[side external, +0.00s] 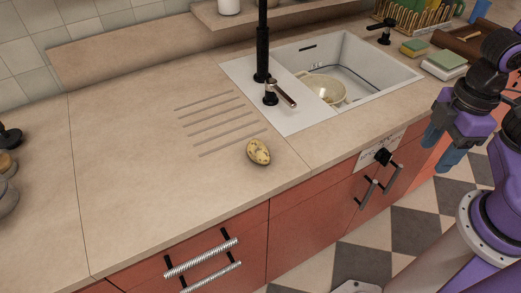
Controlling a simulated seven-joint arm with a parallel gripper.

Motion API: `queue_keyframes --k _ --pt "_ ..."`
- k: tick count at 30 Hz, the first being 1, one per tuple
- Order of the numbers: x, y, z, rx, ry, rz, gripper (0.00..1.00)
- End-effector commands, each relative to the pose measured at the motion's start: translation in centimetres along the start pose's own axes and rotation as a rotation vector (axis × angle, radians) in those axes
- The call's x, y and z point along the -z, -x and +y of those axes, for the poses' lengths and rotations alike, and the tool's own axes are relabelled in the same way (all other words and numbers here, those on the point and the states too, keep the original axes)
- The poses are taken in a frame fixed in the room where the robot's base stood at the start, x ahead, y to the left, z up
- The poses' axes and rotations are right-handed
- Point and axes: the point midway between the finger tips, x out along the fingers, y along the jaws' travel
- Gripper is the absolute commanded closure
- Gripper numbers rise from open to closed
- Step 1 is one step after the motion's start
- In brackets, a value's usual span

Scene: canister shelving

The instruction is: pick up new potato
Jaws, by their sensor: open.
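A new potato (258,152), yellowish with dark specks, lies on the beige countertop (130,170) near its front edge, just in front of the drain grooves. My gripper (441,155) is at the right, in front of the counter beyond the sink. Its blue fingers point down and look open and empty. It is well apart from the potato.
A white sink (362,66) holds a pale bowl (323,88). A black faucet (262,50) and a tap lever (280,93) stand left of the basin. Sponges (444,64) and a dish rack (412,14) are at the back right. The counter left of the potato is clear.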

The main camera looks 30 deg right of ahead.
Motion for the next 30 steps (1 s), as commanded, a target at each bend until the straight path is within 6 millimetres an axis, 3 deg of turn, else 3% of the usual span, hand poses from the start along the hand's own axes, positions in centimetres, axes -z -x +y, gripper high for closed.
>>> queue_keyframes --k 7,8,9,10,20,23,30 --pt "0.0 0.0 0.0 0.000 0.000 0.000 0.45" --pt "0.0 0.0 0.0 0.000 0.000 0.000 0.39" --pt "0.0 0.0 0.0 0.000 0.000 0.000 0.26" --pt "0.0 0.0 0.0 0.000 0.000 0.000 0.23" --pt "0.5 0.1 0.2 0.000 -0.007 0.000 0.23" --pt "2.0 0.5 0.7 -0.002 -0.028 -0.001 0.23" --pt "9.4 2.3 3.1 -0.009 -0.138 -0.009 0.23"
